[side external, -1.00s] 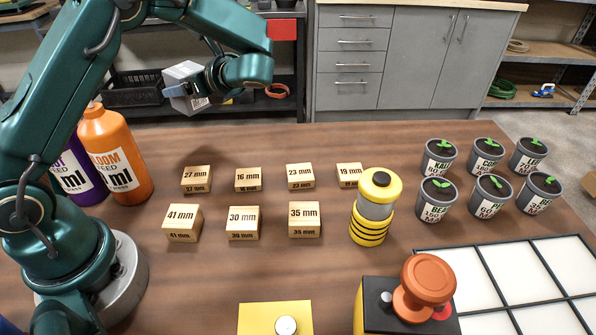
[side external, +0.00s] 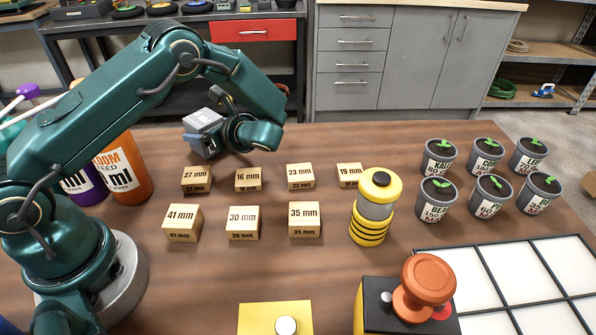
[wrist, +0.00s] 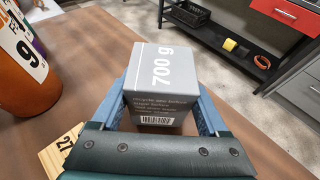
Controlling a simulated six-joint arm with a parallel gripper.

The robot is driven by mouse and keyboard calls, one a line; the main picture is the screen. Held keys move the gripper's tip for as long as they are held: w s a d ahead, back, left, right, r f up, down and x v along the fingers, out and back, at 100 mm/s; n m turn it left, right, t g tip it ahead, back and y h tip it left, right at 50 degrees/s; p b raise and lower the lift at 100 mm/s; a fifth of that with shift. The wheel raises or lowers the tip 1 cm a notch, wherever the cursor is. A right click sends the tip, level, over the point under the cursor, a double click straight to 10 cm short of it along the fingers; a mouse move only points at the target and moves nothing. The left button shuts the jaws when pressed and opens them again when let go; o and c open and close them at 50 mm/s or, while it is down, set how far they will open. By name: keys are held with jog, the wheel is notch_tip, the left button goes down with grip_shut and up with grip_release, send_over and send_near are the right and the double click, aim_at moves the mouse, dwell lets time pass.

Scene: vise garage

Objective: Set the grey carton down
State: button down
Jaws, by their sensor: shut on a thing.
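The grey carton (wrist: 164,82), marked 700 g, sits between the two blue fingers of my gripper (wrist: 163,100) in the wrist view. The fingers press on its left and right sides. In the side view the carton (side external: 200,146) is low over the back left of the wooden table, behind the 27 mm block, and my gripper (side external: 205,132) partly hides it. I cannot tell whether its underside touches the table.
Wooden blocks stand in front, including the 27 mm block (side external: 196,179) and the 16 mm block (side external: 247,179). An orange bottle (side external: 124,168) stands to the left. The table behind the 23 mm block (side external: 300,176) is clear.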

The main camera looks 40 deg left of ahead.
jog(key=shift+f, duration=0.2)
grip_release()
